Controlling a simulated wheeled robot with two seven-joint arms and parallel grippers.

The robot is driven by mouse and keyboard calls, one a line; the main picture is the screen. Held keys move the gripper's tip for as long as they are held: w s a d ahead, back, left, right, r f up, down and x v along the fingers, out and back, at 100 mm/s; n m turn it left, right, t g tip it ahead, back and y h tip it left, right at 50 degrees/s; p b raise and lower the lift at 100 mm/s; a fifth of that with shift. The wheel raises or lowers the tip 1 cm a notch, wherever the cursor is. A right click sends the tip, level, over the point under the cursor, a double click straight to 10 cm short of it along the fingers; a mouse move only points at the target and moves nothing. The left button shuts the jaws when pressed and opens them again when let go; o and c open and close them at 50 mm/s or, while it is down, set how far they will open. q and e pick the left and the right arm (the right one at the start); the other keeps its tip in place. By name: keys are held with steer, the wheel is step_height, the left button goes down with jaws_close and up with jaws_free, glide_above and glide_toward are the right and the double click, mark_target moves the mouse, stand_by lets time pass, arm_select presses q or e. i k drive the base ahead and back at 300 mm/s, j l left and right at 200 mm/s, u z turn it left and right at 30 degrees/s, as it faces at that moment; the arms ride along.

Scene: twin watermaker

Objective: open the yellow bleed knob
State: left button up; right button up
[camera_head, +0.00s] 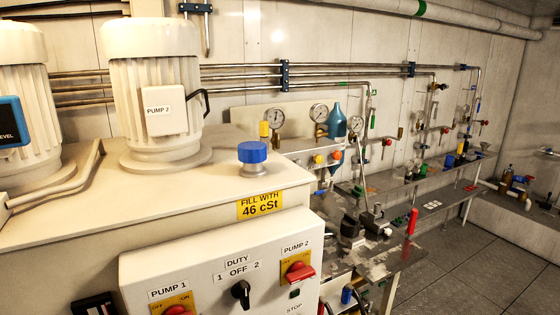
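Two small yellow parts show on the pipework behind the white tank. One is a yellow knob (318,158) on the manifold beside an orange-red knob (336,155). The other is an upright yellow cylinder (265,129) just left of a round gauge (274,122). I cannot tell which one is the bleed knob, or whether either is open or closed. Neither of my grippers is in view.
A white tank top (60,215) with a blue cap (252,153) and the pump 2 motor (153,90) fills the near left. A control box (215,275) stands in front. A teal bottle (336,122) stands by the manifold. Grey floor (465,270) is clear at right.

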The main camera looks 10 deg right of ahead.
mark_target(317, 159)
steer(key=i+l+u, duration=0.1)
steer(key=l+u, duration=0.2)
steer(key=i+l+u, duration=0.1)
steer(key=l+u, duration=0.5)
steer(key=l, duration=0.15)
